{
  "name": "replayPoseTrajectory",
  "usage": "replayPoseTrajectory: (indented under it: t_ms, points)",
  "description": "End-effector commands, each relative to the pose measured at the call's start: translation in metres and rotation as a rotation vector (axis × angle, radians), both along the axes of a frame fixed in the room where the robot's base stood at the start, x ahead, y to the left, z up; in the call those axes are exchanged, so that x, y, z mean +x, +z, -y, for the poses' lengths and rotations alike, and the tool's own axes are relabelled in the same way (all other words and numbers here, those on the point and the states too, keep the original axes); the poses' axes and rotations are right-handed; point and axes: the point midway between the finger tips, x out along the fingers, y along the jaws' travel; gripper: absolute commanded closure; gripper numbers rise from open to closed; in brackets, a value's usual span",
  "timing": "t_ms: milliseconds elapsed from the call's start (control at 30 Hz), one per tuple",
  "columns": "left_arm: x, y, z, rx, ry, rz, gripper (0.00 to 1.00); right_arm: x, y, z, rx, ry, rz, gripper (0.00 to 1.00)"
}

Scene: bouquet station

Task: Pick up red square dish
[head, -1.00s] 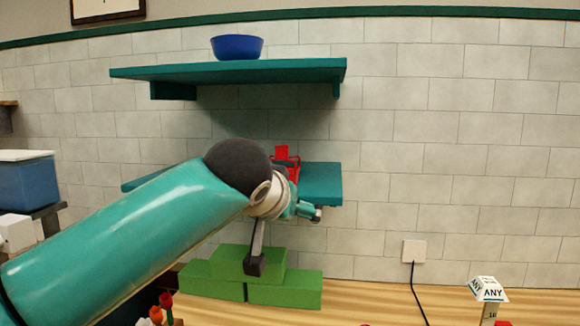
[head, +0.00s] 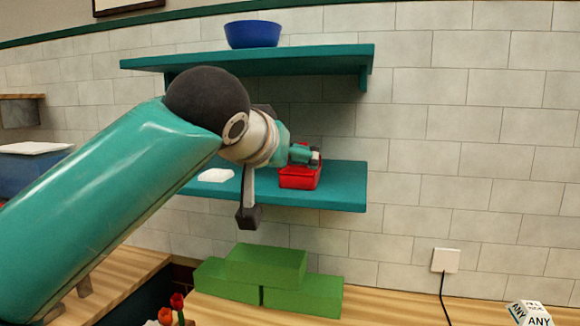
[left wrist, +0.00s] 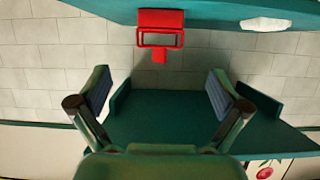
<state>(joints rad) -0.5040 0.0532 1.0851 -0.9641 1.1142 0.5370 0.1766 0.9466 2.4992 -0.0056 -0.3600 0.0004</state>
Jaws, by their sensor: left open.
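The red square dish (head: 299,183) stands on the lower teal shelf (head: 340,191), towards its right end in the head view. My left gripper (head: 314,157) is seen from behind at the dish, overlapping its upper part; I cannot tell from there whether they touch. In the left wrist view, which looks upside down, a red block with an open red frame (left wrist: 160,19) is at the top middle. My open left fingers (left wrist: 160,97) are wide apart below it in the picture, with nothing between them. My right gripper is not in view.
A white item (head: 216,175) lies on the same shelf, left of the dish. The upper shelf (head: 300,58) with a blue bowl (head: 253,34) hangs above my arm. Green blocks (head: 266,266) stand on the wooden counter below.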

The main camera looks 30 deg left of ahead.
Motion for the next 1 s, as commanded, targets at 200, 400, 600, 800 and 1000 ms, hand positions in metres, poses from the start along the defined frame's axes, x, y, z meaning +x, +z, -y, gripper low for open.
replayPoseTrajectory:
  t_ms: [200, 400, 600, 800, 1000]
  points:
    - [0.025, -0.011, -0.008, 0.002, 0.003, -0.005, 0.0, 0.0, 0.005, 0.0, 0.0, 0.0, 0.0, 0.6]
    - [0.061, -0.025, -0.016, 0.002, 0.002, -0.006, 0.0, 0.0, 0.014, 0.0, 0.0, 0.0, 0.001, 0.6]
    - [0.096, -0.04, -0.025, 0.001, 0.002, -0.004, 0.0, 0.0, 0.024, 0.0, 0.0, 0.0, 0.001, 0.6]
    - [0.126, -0.052, -0.032, 0.0, 0.0, -0.002, 0.0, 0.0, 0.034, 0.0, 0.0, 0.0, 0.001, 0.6]
    - [0.143, -0.061, -0.036, 0.0, -0.001, -0.001, 0.0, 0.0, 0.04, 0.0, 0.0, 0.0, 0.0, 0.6]
